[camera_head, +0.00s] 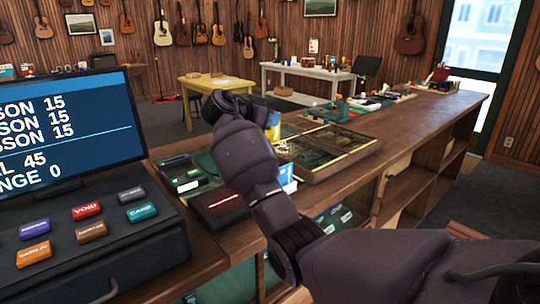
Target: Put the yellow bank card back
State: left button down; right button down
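My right arm comes in from the lower right and reaches over the counter. Its gripper (232,104) is at the far end, seen from behind, and its fingers are mostly hidden by its own body. I cannot tell whether it is open or shut or holds anything. I cannot make out the yellow bank card for certain. A yellow object (280,150) stands just right of my wrist, partly hidden. My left gripper is not in view.
A cash register (90,235) with a screen (62,128) fills the left. A black box with a red display (220,204) sits near my forearm. A glass-topped display case (325,148) lies on the counter (400,125) to the right. Small items crowd the far counter.

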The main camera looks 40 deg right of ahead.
aim_at(271, 133)
notch_tip(271, 133, down, 4)
jog(key=shift+f, duration=0.25)
pick_arm(q)
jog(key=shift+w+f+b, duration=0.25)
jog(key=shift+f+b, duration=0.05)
jog(key=shift+b, duration=0.2)
pick_arm(e)
notch_tip(271, 133, down, 6)
jog(key=shift+r, duration=0.2)
jog(key=shift+f, duration=0.1)
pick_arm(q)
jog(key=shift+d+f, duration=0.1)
pick_arm(e)
jog(key=shift+f, duration=0.35)
jog(key=shift+f, duration=0.1)
